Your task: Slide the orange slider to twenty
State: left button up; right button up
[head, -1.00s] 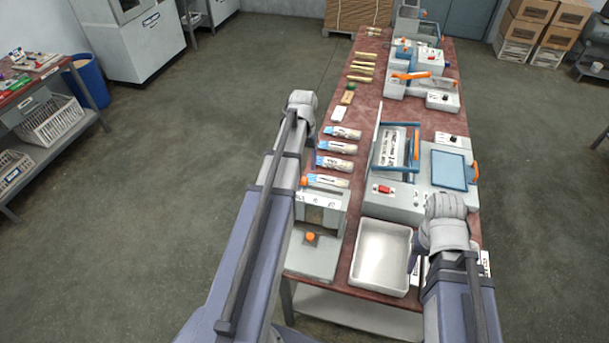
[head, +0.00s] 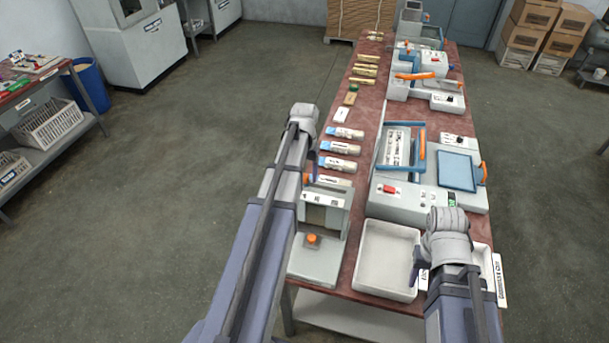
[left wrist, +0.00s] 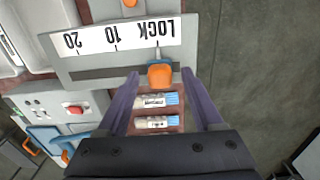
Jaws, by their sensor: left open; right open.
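The orange slider (left wrist: 160,75) sits at the LOCK end of a white scale strip (left wrist: 115,35) marked LOCK, 10 and 20, upside down in the left wrist view. The grey press (head: 325,222) carries this scale on its top. In the head view the slider (head: 307,179) is a small orange spot at the left end of the scale. My left gripper (left wrist: 160,78) is open, with its purple fingers on either side of the slider knob; I cannot tell whether they touch it. My right gripper (head: 417,264) is open, over the right side of the white tray.
The white tray (head: 365,272) stands right of the press. An orange knob (head: 312,239) sits on the press base. A grey machine with a blue panel (head: 457,170) stands at the right.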

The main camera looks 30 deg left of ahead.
pick_arm(q)
grip_shut()
dwell(0.3)
dwell(1.0)
